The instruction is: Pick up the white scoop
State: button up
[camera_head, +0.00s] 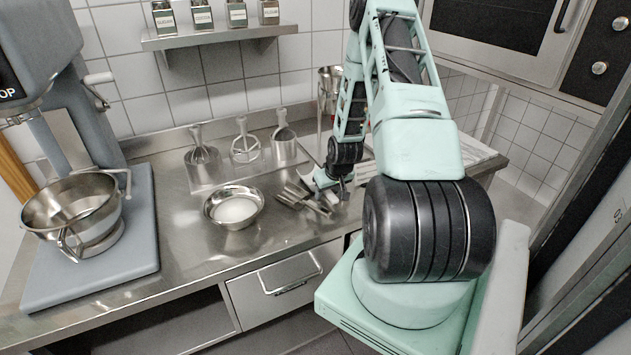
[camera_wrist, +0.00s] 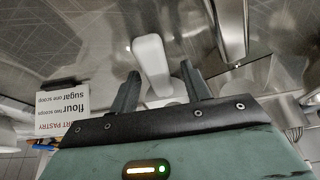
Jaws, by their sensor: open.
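The white scoop (camera_wrist: 151,58) shows in the wrist view as a pale, rounded shape just beyond and between my fingers; its lower part runs down between them. My gripper (camera_wrist: 160,84) is open around that part, and I cannot tell whether either finger touches it. In the head view, the white scoop (camera_head: 312,181) is a small pale patch on the steel counter, largely hidden by my gripper (camera_head: 341,187), which is low over the counter.
Metal scoops (camera_head: 298,199) lie left of my gripper; a metal one (camera_wrist: 230,28) is close in the wrist view. A steel bowl of white powder (camera_head: 236,209) stands further left. A recipe card (camera_wrist: 65,108) shows in the wrist view. Mixer attachments (camera_head: 245,148) stand behind.

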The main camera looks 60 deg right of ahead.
jog(key=shift+f, duration=0.2)
grip_shut()
jog(key=shift+r, duration=0.1)
